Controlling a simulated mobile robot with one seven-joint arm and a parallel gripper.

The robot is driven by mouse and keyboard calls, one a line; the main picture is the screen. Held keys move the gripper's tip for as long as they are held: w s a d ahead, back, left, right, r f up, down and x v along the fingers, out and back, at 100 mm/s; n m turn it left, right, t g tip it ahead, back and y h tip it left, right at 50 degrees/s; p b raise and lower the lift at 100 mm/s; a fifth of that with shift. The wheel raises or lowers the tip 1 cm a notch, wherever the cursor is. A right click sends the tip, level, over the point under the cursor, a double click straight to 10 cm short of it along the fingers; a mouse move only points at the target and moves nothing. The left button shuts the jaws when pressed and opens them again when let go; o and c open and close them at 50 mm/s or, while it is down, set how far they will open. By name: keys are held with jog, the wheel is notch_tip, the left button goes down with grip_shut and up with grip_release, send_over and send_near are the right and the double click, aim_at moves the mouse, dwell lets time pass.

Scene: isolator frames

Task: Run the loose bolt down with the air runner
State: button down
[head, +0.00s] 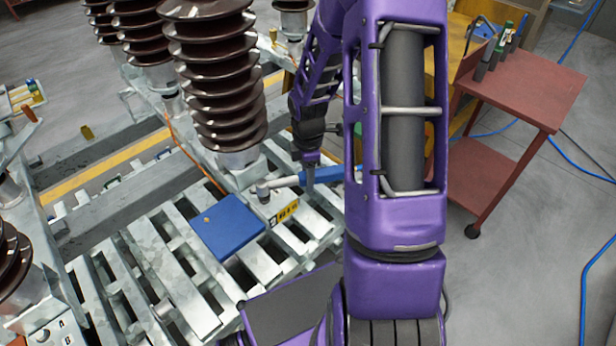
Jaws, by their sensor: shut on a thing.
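The air runner (284,182) is a slim blue tool with a silver angled head. My gripper (309,174) is at the middle of the picture, pointing down and shut on the runner's body. The runner's head (262,190) points left, beside the grey foot of the large brown ribbed insulator. The head is over or at a pale metal plate; I cannot tell whether it touches anything. The loose bolt cannot be made out; it may be hidden under the head. The runner's right end is partly hidden behind my purple arm.
Brown ribbed insulators (215,75) stand close left of my gripper. A blue pad (228,227) and a yellow label (288,212) lie on the slatted metal frame (180,290). A red cart (525,85) with upright items stands right. Blue hose (585,290) runs across the floor.

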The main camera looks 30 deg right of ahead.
jog(key=shift+r+p, duration=1.15)
jog(key=shift+r, duration=1.75)
